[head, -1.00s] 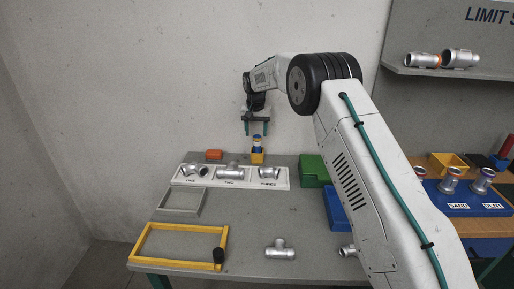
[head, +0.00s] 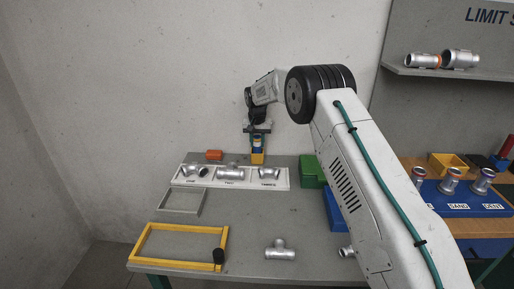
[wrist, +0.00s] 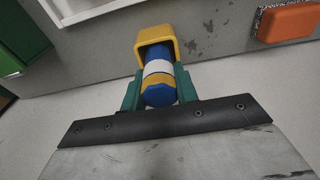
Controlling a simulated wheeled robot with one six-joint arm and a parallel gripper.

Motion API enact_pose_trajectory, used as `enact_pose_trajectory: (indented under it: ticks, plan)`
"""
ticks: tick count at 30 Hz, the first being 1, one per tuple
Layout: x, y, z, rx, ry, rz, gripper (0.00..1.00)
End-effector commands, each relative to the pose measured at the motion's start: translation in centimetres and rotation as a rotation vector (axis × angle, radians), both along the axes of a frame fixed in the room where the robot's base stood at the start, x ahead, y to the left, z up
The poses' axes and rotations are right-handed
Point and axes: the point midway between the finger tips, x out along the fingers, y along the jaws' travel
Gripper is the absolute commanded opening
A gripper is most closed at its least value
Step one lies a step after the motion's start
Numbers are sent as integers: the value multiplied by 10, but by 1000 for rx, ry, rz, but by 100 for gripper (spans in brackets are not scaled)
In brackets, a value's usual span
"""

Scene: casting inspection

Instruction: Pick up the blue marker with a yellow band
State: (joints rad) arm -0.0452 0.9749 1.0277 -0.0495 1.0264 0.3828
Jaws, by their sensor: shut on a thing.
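The blue marker with a yellow band (wrist: 159,91) stands in a small yellow holder (wrist: 157,38) in the wrist view, its blue end toward me and a white section below the band. My gripper (wrist: 157,88) has its green fingers shut on the marker's sides. In the head view my gripper (head: 257,142) is down at the holder (head: 257,158) at the back of the grey table. The marker's lower end is hidden inside the holder.
A white tray (head: 230,184) with several metal pipe fittings lies just in front of the holder. An orange block (head: 214,155) is to its left, a green box (head: 312,171) to its right. The wall is close behind.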

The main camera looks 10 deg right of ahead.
Motion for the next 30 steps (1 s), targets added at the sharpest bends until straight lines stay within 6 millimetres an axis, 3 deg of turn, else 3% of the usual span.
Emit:
enact_pose_trajectory:
  ticks: [7, 15, 21, 30]
  plan:
    - [1, 0, 11, 0, -2, 0, 7]
    - [1, 0, 64, 1, -4, 0, 7]
    - [0, 0, 93, 0, -2, 1, 7]
    - [0, 0, 101, 0, 0, 0, 7]
